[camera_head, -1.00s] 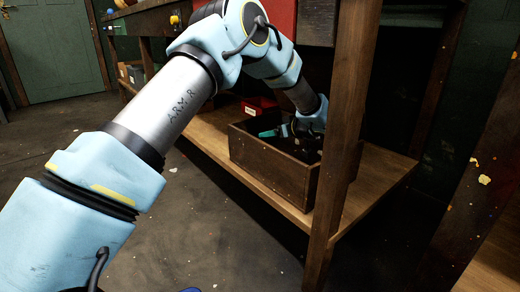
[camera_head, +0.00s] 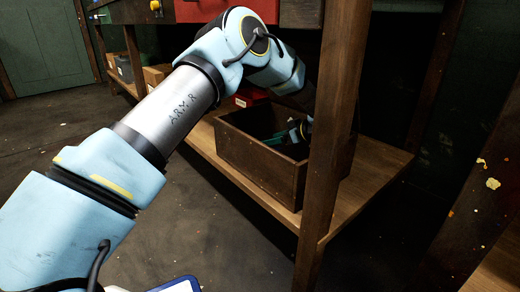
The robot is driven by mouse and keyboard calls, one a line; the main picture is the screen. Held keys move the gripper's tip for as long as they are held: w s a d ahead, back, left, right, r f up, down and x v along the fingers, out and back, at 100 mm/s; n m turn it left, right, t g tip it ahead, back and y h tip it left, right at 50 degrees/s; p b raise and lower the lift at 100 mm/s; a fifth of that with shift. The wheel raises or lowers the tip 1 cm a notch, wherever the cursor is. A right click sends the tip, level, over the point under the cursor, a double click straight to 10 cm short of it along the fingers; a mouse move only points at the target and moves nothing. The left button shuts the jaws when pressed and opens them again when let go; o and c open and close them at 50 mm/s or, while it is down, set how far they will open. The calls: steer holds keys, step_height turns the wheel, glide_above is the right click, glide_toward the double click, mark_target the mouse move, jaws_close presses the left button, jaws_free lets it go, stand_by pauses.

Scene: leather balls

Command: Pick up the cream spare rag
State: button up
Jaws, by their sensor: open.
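I cannot make out the cream spare rag in this view. A dark wooden box (camera_head: 255,153) stands on the low shelf under the bench. My arm reaches over its far side, and my gripper (camera_head: 296,133) is down at the box's right end, partly hidden by the box wall and the bench leg. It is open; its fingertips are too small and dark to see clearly. A small teal thing (camera_head: 274,141) shows inside the box beside my gripper. The rest of the box's inside is dark.
A thick wooden bench leg (camera_head: 335,130) stands close in front of the box's right end. The wooden shelf (camera_head: 365,176) is bare right of the leg. A red thing (camera_head: 248,97) lies behind the box. Cardboard boxes (camera_head: 155,76) stand farther left.

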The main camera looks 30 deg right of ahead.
steer(key=b+x, duration=0.1)
steer(key=x, duration=0.3)
steer(key=shift+w+a+f+b, duration=0.15)
steer(key=shift+w+f+b, duration=0.05)
steer(key=shift+f+b, duration=0.15)
steer(key=b+x, duration=0.1)
steer(key=x, duration=0.1)
steer(key=b+x, duration=0.2)
steer(key=shift+w+a+f, duration=0.1)
steer(key=shift+w+a, duration=0.05)
steer(key=shift+a, duration=0.35)
steer(key=shift+w+a, duration=0.1)
steer(key=shift+w, duration=0.3)
jaws_close()
